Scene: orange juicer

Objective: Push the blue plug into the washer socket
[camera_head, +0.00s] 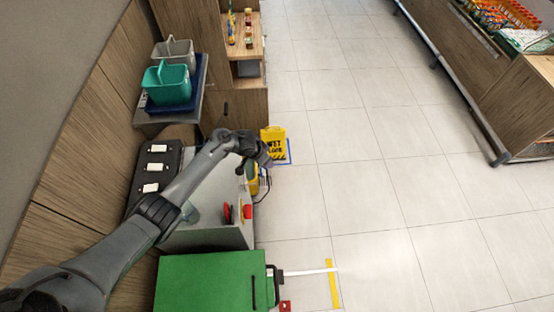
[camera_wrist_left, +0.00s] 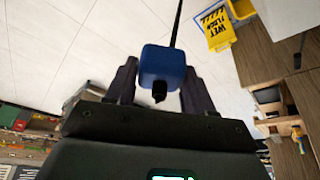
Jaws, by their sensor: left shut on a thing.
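The blue plug (camera_wrist_left: 162,66) is a rounded block between the two dark fingers of my left gripper (camera_wrist_left: 160,75) in the left wrist view. The gripper is shut on it. A dark prong or tip on the plug points toward the wrist camera, and a black cable runs up from its far side. In the head view my left gripper (camera_head: 262,160) is over the far right edge of the grey machine; the plug is not clear there. I cannot make out the washer socket in either view. My right gripper is not in view.
A grey machine (camera_head: 200,236) with red knobs stands beside a green box (camera_head: 205,282). A yellow wet-floor sign (camera_head: 273,142) stands beyond my gripper. A green bucket (camera_head: 167,85) sits on a shelf at left. The tiled floor (camera_head: 380,200) to the right is mostly clear.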

